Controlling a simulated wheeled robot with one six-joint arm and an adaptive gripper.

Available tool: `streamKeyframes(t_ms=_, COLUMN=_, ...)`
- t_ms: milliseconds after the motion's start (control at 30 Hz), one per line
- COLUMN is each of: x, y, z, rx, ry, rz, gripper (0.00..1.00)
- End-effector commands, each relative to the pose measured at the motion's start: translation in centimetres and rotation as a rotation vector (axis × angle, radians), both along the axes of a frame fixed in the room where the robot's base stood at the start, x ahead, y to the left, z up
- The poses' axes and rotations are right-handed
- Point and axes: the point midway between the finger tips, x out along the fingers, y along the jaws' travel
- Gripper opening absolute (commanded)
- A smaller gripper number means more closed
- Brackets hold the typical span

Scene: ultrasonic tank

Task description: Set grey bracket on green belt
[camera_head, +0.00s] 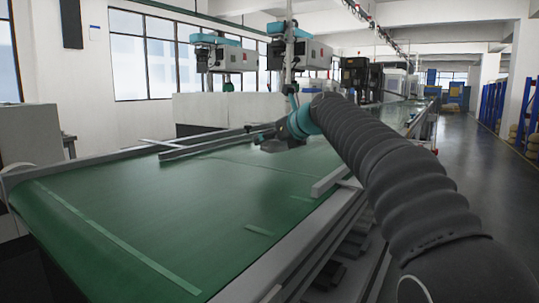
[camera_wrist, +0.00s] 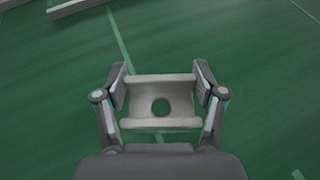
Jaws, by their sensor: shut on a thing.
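The grey bracket (camera_wrist: 160,98) is a channel-shaped piece with a round hole in its middle. In the wrist view my gripper (camera_wrist: 160,82) is shut on it, with one finger against each end. The green belt (camera_wrist: 258,92) fills the view below the bracket; I cannot tell there whether the two touch. In the head view my gripper (camera_head: 278,143) is over the middle of the green belt (camera_head: 170,205), and the bracket is too small and dark there to tell from the gripper.
Grey guide rails (camera_head: 205,146) lie across the far part of the belt. A short rail (camera_head: 330,180) stands at its right edge. Teal and white machines (camera_head: 222,56) hang beyond the belt. The near belt area is clear apart from pale green stripes (camera_head: 115,236).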

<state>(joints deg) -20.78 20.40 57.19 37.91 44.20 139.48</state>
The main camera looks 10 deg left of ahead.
Motion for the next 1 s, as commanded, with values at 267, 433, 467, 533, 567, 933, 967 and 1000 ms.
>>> streamKeyframes(t_ms=267, x=0.0, y=0.8, z=-1.6, rx=0.001, ry=0.001, rz=-0.001, gripper=0.29)
streamKeyframes(t_ms=433, x=0.0, y=0.7, z=-4.1, rx=0.001, ry=0.001, rz=0.000, gripper=0.29)
streamKeyframes(t_ms=467, x=0.0, y=0.8, z=-4.3, rx=0.001, ry=0.001, rz=0.000, gripper=0.29)
streamKeyframes(t_ms=533, x=0.0, y=0.7, z=-4.5, rx=0.001, ry=0.000, rz=0.000, gripper=0.29)
streamKeyframes(t_ms=567, x=0.0, y=0.7, z=-4.5, rx=0.002, ry=-0.001, rz=-0.001, gripper=0.29)
streamKeyframes(t_ms=933, x=0.1, y=0.7, z=-4.7, rx=0.000, ry=-0.001, rz=-0.001, gripper=0.82)
streamKeyframes(t_ms=967, x=0.1, y=0.7, z=-4.7, rx=0.000, ry=-0.001, rz=-0.001, gripper=0.89)
streamKeyframes(t_ms=1000, x=0.1, y=0.7, z=-4.7, rx=0.001, ry=-0.001, rz=0.000, gripper=0.95)
